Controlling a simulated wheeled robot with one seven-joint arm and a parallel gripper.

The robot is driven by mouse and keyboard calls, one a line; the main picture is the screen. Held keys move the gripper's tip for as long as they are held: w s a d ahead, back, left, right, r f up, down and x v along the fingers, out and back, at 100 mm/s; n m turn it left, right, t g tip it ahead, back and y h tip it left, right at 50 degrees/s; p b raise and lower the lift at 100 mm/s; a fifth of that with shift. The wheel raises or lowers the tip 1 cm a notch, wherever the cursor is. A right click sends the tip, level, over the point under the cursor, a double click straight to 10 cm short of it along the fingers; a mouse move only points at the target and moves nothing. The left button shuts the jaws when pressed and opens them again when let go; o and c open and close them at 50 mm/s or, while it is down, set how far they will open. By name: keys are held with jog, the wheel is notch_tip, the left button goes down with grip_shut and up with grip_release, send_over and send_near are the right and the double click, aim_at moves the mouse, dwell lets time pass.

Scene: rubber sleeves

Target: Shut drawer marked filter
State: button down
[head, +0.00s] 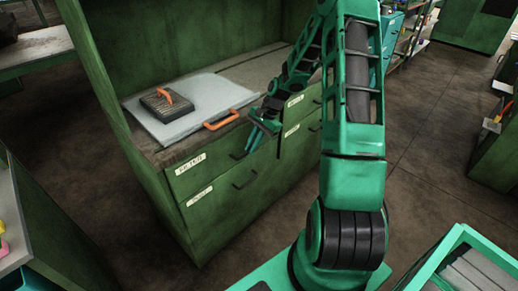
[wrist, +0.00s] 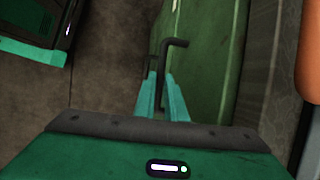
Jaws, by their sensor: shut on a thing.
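The green cabinet has labelled drawers on the left and right of its front. The upper left drawer (head: 215,165) carries a white label (head: 191,164), too small to read surely. My gripper (head: 254,143) is at the right part of this drawer's front, pointing down. In the wrist view, my gripper (wrist: 162,92) has its two teal fingers closed around a dark bar handle (wrist: 176,43). The head view shows little of that handle beside the fingers. The drawer front looks nearly in line with the cabinet; any small gap cannot be told.
The lower left drawer (head: 220,192) has its own handle and label. On the worktop lie a pale board (head: 190,112) with an orange handle (head: 221,120) and a dark block (head: 166,101) with an orange grip. A teal crate (head: 455,262) stands at lower right. Brown floor (head: 440,130) is open at right.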

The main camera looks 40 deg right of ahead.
jog(key=shift+w+a, duration=0.3)
jog(key=shift+a, duration=0.3)
jog(key=shift+w, duration=0.1)
jog(key=c, duration=1.8)
grip_release()
jog(key=shift+w, duration=0.1)
jog(key=shift+d, duration=0.1)
jog(key=shift+d, duration=0.1)
jog(key=shift+d+r, duration=0.3)
jog(key=shift+r, duration=0.15)
jog(key=v, duration=0.9)
jog(key=shift+r, duration=0.3)
